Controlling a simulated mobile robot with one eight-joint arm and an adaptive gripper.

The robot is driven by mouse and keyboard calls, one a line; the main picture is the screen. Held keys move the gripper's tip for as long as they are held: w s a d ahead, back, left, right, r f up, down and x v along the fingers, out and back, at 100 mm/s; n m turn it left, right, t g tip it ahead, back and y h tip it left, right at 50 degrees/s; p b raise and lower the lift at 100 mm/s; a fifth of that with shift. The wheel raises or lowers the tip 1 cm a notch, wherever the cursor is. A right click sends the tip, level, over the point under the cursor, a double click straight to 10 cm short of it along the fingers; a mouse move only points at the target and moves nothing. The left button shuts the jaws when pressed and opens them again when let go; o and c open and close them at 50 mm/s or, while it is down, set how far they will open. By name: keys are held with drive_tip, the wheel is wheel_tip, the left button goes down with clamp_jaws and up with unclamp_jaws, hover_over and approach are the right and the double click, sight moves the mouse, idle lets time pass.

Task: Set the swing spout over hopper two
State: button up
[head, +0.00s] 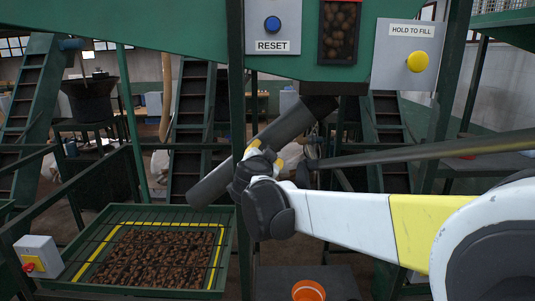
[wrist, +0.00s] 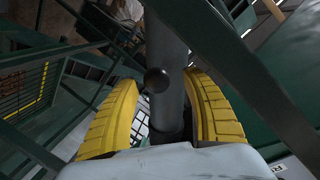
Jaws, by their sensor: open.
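The swing spout (head: 215,182), a dark grey tube, slants from under the green machine at upper right down to lower left in the head view. Its lower end is left of my gripper (head: 266,156), over the back right edge of a grated bin. In the wrist view the spout (wrist: 167,45) runs between the yellow fingers of my open gripper (wrist: 160,80). A round dark knob (wrist: 157,80) shows between the fingertips, in front of the tube. Contact cannot be told. No hopper in view carries a readable number.
The grated bin (head: 228,222) has a yellow border and brown contents. A grey box with a red switch (head: 29,267) is at its left corner. Above are a blue RESET button (head: 272,25) and a yellow HOLD TO FILL button (head: 417,62). Green posts (head: 238,120) stand close by.

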drive_tip(key=v, duration=1)
drive_tip(key=s+d+f+n+g+b, duration=0.1)
drive_tip(key=s+d+f+g+b, duration=0.1)
drive_tip(key=s+d+f+b, duration=0.55)
drive_tip(key=s+d+f+n+g+h+b, duration=0.15)
drive_tip(key=d+f+b, duration=0.3)
drive_tip(key=f, duration=0.55)
drive_tip(key=s+d+f+n+g+b, duration=0.1)
drive_tip(key=s+d+f+g+b, duration=0.1)
drive_tip(key=s+d+f+b, duration=0.55)
drive_tip(key=s+f+n+g+y+b, duration=0.1)
drive_tip(key=s+f+b, duration=0.5)
drive_tip(key=f, duration=0.7)
drive_tip(key=s+f+n+g+y+b, duration=0.2)
drive_tip(key=s+f+n+b, duration=0.2)
drive_tip(key=f, duration=0.9)
drive_tip(key=s+b, duration=0.1)
drive_tip(key=s, duration=0.2)
drive_tip(key=shift+s+d+n+b, duration=0.3)
drive_tip(key=shift+d+n+b, duration=0.05)
drive_tip(key=shift+b, duration=0.05)
